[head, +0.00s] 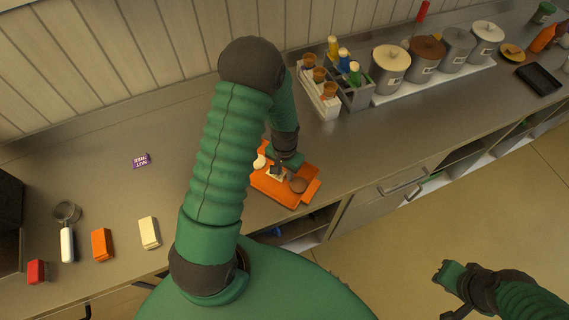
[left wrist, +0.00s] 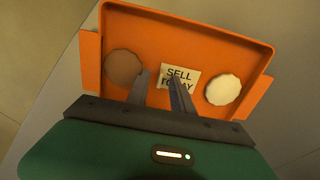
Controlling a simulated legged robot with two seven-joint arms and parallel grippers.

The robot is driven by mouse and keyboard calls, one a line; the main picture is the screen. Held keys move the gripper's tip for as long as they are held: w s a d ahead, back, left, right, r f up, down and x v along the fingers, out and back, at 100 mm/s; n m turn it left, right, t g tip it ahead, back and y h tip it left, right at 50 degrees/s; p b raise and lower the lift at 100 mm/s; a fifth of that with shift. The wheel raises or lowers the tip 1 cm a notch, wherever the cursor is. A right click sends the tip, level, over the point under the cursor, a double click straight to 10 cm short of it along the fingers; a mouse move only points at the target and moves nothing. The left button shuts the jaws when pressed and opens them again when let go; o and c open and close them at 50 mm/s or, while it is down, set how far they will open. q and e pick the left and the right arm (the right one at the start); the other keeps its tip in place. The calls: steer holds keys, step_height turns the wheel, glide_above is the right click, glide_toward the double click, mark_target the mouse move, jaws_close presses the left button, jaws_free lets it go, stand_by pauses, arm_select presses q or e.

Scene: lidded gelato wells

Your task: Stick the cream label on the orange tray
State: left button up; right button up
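The orange tray (head: 309,174) lies on the steel counter, and it fills much of the left wrist view (left wrist: 215,35). The cream label (left wrist: 181,75), printed in dark letters like "SELL TODAY", appears flat on the tray's floor between a brown disc (left wrist: 123,69) and a cream disc (left wrist: 222,89). It also shows in the head view (head: 271,177), partly covered. My left gripper (left wrist: 161,76) is over the tray with its fingers apart; one finger covers part of the label. Whether the fingertips touch the tray is unclear. My right gripper (head: 446,287) is off the counter, over the floor, with nothing visible in it.
A purple label (head: 141,160) lies on the counter at left. Lidded wells (head: 390,69) and a bottle caddy (head: 352,86) stand to the right.

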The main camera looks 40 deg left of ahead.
mark_target(284, 174)
arm_select(q)
step_height(284, 174, up, 16)
steer(key=b, duration=0.1)
steer(key=shift+r, duration=0.15)
steer(key=shift+w+a, duration=0.1)
steer(key=shift+b, duration=0.3)
steer(key=s+d+f+m+t+b, duration=0.1)
steer(key=s+d+f+b, duration=0.4)
steer(key=d, duration=0.6)
steer(key=shift+s+d+f+t, duration=0.25)
steer(key=shift+s+t, duration=0.2)
steer(key=shift+t, duration=0.35)
steer(key=shift+s+d, duration=0.1)
